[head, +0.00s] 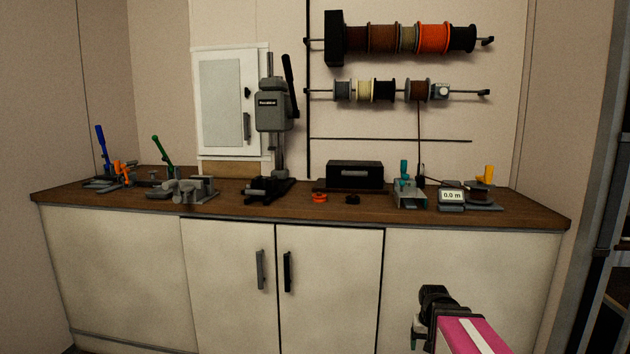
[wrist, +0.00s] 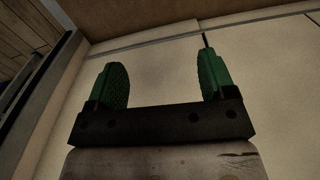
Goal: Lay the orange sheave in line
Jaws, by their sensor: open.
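An orange sheave (head: 319,197) lies on the wooden worktop (head: 230,200), in front of and left of a black box. A smaller black round piece (head: 352,199) lies just right of it, apart from it. My gripper (head: 416,331) is low in front of the cabinet doors, below the worktop edge and well away from the sheave. In the wrist view its two green fingers (wrist: 162,82) stand wide apart with nothing between them. The sheave does not show in the wrist view.
The black box (head: 354,175) stands behind the sheave. A press (head: 273,120) stands to its left, a teal-levered device (head: 408,190) and a meter reading 0.0 m (head: 452,196) to its right. Clamps (head: 184,189) fill the left end. Spools (head: 405,38) hang on wall rods.

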